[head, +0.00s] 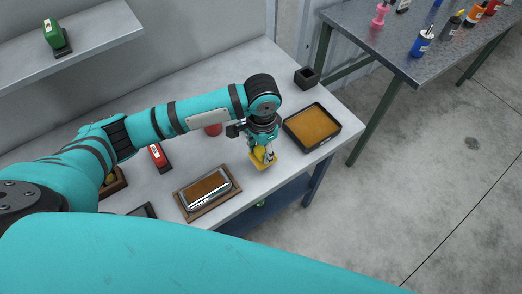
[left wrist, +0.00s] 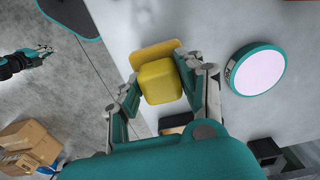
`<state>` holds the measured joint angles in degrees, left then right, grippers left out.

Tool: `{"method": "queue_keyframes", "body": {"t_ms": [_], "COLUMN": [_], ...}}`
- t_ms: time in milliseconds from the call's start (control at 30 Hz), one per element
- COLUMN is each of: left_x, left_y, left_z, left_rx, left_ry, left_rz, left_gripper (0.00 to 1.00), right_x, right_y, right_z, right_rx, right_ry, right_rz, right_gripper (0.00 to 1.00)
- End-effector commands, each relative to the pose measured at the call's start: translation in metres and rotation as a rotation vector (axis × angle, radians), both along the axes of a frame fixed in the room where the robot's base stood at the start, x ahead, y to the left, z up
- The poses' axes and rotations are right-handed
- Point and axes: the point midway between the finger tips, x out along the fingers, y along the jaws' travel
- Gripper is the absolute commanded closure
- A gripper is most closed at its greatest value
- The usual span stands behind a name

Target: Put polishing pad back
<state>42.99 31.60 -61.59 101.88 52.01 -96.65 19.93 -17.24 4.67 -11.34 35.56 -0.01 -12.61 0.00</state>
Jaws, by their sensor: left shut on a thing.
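My left gripper (head: 264,152) is shut on the yellow polishing pad (head: 262,162). The pad has a block-like grip and a flat, wider yellow plate. In the head view it is at the front edge of the bench, left of the black tray with an orange-brown surface (head: 312,126); whether it touches the bench is unclear. In the left wrist view the pad (left wrist: 160,82) sits between both fingers of the left gripper (left wrist: 167,88). My right gripper (left wrist: 42,53) shows small at the far left of the left wrist view; its jaw state is unclear.
A wooden-framed holder with a shiny metal part (head: 207,192) lies left of the pad. A small black box (head: 306,78) stands behind the tray. A red tool (head: 158,157) lies farther left. A metal table (head: 400,50) with several bottles stands right. Cardboard boxes (left wrist: 32,142) stand on the floor.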

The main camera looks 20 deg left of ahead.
Motion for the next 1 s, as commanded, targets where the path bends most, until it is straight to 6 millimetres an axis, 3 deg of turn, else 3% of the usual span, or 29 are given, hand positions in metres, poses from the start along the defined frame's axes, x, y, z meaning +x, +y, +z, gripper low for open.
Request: {"method": "queue_keyframes", "body": {"t_ms": [167, 400, 767, 800, 967, 1000], "left_x": [0.008, 0.007, 0.007, 0.007, 0.007, 0.007], "left_y": [0.005, 0.005, 0.005, 0.005, 0.005, 0.005], "left_z": [-0.005, -0.034, -0.039, -0.039, -0.039, -0.039], "left_rx": [0.001, 0.001, 0.0, 0.0, 0.001, 0.001], "left_ry": [0.002, 0.001, 0.0, 0.0, -0.001, -0.001], "left_rz": [0.001, 0.0, 0.0, 0.0, 0.0, 0.0], "left_gripper": [0.88, 0.88, 0.88, 0.59, 0.39, 0.39], "right_x": [-0.002, -0.002, -0.001, 0.0, 0.0, 0.0], "right_y": [0.007, 0.008, 0.001, 0.001, 0.0, 0.0], "right_z": [0.004, 0.013, 0.012, 0.012, 0.012, 0.012], "right_rx": [0.009, 0.009, 0.001, 0.0, 0.0, 0.0], "right_ry": [0.004, 0.004, 0.001, 0.001, 0.0, 0.0], "right_rz": [-0.001, 0.001, 0.003, 0.003, 0.003, 0.003], "right_gripper": [1.0, 1.0, 1.0, 1.0, 1.0, 1.0]}}
